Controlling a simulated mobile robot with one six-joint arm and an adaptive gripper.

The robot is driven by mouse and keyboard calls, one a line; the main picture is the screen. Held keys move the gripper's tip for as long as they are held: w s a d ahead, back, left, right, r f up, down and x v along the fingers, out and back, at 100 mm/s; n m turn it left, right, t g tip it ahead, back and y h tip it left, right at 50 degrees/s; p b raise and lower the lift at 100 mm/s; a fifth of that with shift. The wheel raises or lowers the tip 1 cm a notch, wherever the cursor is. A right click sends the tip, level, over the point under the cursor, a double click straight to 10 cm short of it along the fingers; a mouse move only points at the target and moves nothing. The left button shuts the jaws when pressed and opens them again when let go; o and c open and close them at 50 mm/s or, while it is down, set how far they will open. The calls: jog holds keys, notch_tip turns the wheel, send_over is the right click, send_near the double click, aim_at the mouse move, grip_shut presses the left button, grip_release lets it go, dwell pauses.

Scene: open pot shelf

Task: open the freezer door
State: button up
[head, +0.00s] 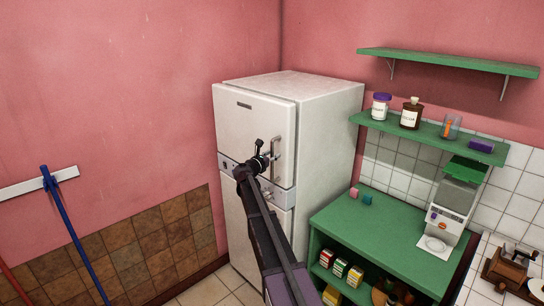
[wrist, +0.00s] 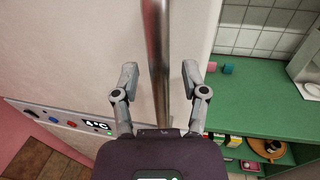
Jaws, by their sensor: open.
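The white freezer door (head: 240,125) is the upper door of a fridge (head: 330,130) in the corner; it looks shut. Its upright metal handle (head: 277,158) is near the door's right edge. My gripper (head: 261,158) is in front of the door, close to the handle. In the wrist view the handle (wrist: 155,45) runs between the two spread fingers of my gripper (wrist: 160,78), with a gap on each side. The fingers are open and hold nothing. My arm hides part of the lower door.
A control panel (wrist: 65,119) is below the freezer door. A green shelf unit (head: 385,240) stands right of the fridge, with a dispenser (head: 455,200) on it. Wall shelves (head: 430,130) with jars are above.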

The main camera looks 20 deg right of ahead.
grip_shut()
jog(key=shift+s, duration=0.15)
